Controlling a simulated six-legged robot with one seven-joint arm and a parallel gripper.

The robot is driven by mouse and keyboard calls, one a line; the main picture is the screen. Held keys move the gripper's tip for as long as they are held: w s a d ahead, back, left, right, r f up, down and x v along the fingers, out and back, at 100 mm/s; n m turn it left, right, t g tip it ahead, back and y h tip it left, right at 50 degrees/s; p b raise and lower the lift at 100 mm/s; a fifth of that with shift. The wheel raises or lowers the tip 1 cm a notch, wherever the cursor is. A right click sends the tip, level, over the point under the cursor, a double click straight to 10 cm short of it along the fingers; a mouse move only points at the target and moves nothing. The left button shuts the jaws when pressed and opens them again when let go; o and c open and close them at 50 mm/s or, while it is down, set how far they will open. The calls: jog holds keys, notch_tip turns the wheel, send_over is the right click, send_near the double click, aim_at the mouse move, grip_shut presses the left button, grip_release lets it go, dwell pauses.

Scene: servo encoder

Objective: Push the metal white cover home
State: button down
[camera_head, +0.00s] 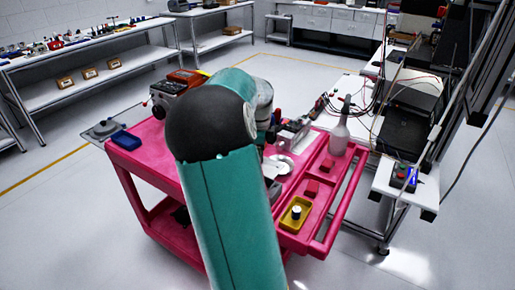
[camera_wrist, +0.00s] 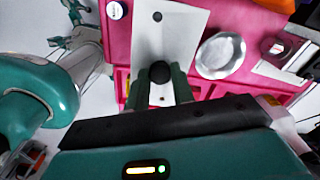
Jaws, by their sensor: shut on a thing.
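My gripper (camera_wrist: 160,88) points down over the pink cart top in the wrist view. Its two fingers stand either side of a dark round-ended piece (camera_wrist: 160,72) and are shut on it. A flat white plate (camera_wrist: 178,38) with a small dark spot lies beneath and beyond the fingers; I cannot tell whether they touch it. A round, shiny whitish metal disc (camera_wrist: 221,55) lies to the right of the fingers, apart from them. I cannot tell which of these is the cover. In the head view my arm hides most of the gripper.
The pink cart (camera_head: 150,160) also bears a yellow tray (camera_head: 296,214), a spray bottle (camera_head: 340,132), a blue box (camera_head: 126,140) and a red-topped device (camera_head: 186,77). A white bench (camera_head: 398,182) with wires and equipment stands close on the right. Floor is clear at left.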

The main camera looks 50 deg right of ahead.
jog(key=shift+w+a, duration=0.1)
jog(key=shift+a, duration=0.1)
jog(key=shift+d+f, duration=0.15)
jog(key=shift+f, duration=0.3)
jog(key=shift+s+a+f, duration=0.1)
jog(key=shift+f, duration=0.45)
jog(key=shift+s+a+f, duration=0.1)
jog(key=shift+f, duration=0.4)
jog(key=shift+d+f, duration=0.1)
jog(key=shift+f, duration=1.85)
jog(key=shift+w, duration=0.1)
jog(key=shift+f, duration=0.5)
